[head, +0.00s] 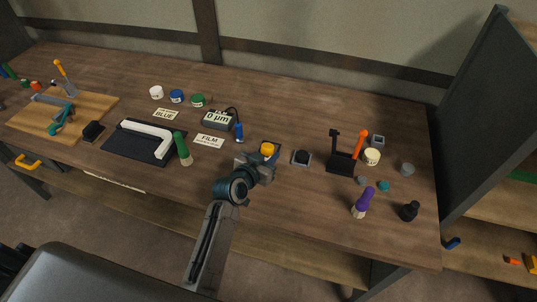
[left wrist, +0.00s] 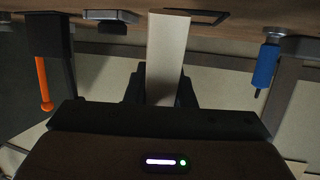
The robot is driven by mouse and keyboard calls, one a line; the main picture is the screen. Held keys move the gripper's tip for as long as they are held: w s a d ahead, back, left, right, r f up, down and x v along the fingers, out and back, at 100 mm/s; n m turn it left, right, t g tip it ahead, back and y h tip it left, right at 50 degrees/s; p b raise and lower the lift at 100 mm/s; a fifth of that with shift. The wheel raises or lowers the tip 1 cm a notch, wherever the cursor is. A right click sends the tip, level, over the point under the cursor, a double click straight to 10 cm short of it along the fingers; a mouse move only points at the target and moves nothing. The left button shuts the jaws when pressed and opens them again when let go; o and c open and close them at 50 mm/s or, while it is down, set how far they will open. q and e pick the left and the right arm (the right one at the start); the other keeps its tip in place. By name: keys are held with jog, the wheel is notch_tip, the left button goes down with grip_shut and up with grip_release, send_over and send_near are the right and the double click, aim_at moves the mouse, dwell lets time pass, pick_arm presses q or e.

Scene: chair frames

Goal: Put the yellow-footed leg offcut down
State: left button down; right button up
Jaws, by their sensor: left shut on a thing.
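The yellow-footed leg offcut shows its yellow end (head: 268,149) just beyond my left gripper (head: 258,168) in the head view. In the left wrist view its pale, straight shaft (left wrist: 168,55) runs from the top edge down between the dark fingers (left wrist: 170,88). My left gripper is shut on it, over the front middle of the bench. A dark square pad (head: 277,146) shows around the yellow end, partly hidden by the gripper. I cannot tell whether the offcut touches the pad. My right gripper is not in view.
Right of the gripper are a small grey block (head: 301,158) and a black stand with an orange-handled tool (head: 360,140). A green-topped piece (head: 182,148) stands left, by a black tray (head: 122,148). A blue-handled tool (head: 239,131) is behind. Bare wood (head: 310,190) lies front right.

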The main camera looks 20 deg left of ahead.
pick_arm(q)
jog(key=shift+f+b, duration=0.5)
jog(key=shift+f, duration=0.2)
dwell(0.4)
